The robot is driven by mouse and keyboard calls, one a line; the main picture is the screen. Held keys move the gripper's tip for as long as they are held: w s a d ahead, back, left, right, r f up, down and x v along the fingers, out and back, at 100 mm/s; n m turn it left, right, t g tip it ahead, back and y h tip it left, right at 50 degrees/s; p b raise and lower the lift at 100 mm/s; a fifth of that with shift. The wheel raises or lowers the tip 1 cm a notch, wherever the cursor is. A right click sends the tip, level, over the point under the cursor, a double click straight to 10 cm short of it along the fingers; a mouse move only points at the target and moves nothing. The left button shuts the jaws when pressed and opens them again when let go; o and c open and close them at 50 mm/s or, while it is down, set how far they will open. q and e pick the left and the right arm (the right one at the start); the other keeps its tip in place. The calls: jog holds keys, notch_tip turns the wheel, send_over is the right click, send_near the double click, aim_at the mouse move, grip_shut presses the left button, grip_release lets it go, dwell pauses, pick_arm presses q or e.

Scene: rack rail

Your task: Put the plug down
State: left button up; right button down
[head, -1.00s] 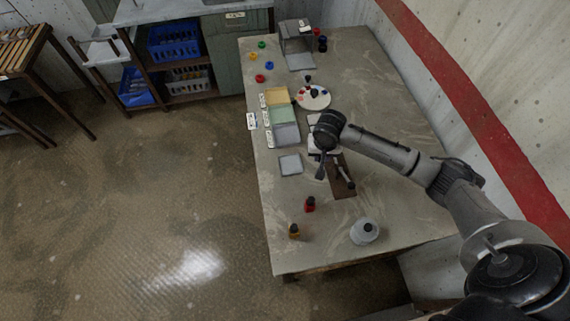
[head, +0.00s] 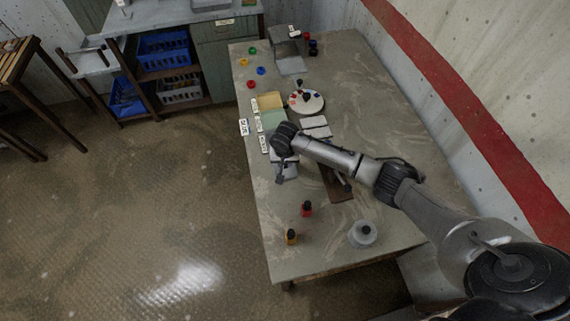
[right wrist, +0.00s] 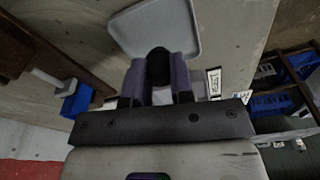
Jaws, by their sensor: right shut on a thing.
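My right gripper (head: 281,175) is over the left part of the table, above the small grey square tray (head: 291,171). In the right wrist view the right gripper (right wrist: 159,88) is shut on a dark, round-ended thing (right wrist: 158,64), which I take to be the plug. The tray (right wrist: 155,18) shows just beyond the fingertips there. I cannot tell whether the plug touches it. In the head view the plug is too small to make out against the gripper. My left gripper is in neither current view.
A brown board (head: 338,190) lies right of the gripper. A round palette (head: 306,101) and coloured bins (head: 269,104) lie further back.

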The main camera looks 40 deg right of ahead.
notch_tip(320, 180, down, 2)
dwell(0.4)
jog(key=c, duration=1)
grip_release()
jog(key=shift+f, duration=0.1)
jog(key=shift+r, duration=0.35)
jog(key=r, duration=0.3)
jog(key=r+p, duration=0.1)
jog(key=r, duration=0.5)
jog(key=shift+s+a+r, duration=0.3)
jog(key=shift+s, duration=0.1)
jog(key=shift+s+a+r, duration=0.1)
jog(key=shift+s+r, duration=0.05)
jog(key=shift+r, duration=0.85)
